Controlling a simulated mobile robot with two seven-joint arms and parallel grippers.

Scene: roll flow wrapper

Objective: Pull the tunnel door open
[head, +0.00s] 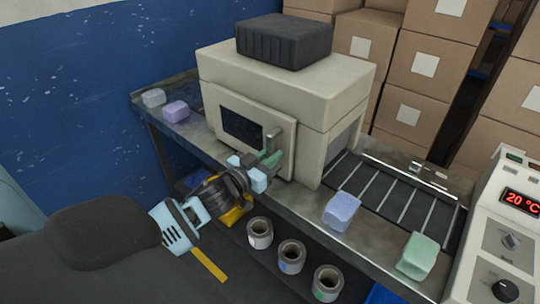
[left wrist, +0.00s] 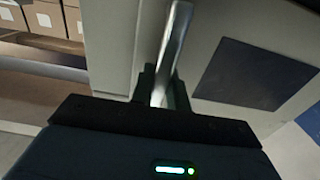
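The tunnel is a beige box-shaped machine (head: 325,90) on the conveyor table. Its door (head: 222,104) is a beige front panel with a dark window (head: 242,125), and it also shows in the left wrist view (left wrist: 205,45). A metal bar handle (head: 274,139) stands at the door's right side. My left gripper (head: 262,170) is at the handle's lower part. In the left wrist view the handle (left wrist: 174,45) runs between the two dark fingers, which sit close on both sides of it. I cannot tell whether the door is slightly ajar. My right gripper is not in view.
Purple (head: 341,211) and green (head: 418,256) blocks lie on the conveyor table at right; others lie at left. Several grey rolls (head: 291,256) stand below the front edge. A control box (head: 510,235) reads 20 °C. Cartons (head: 430,70) are stacked behind.

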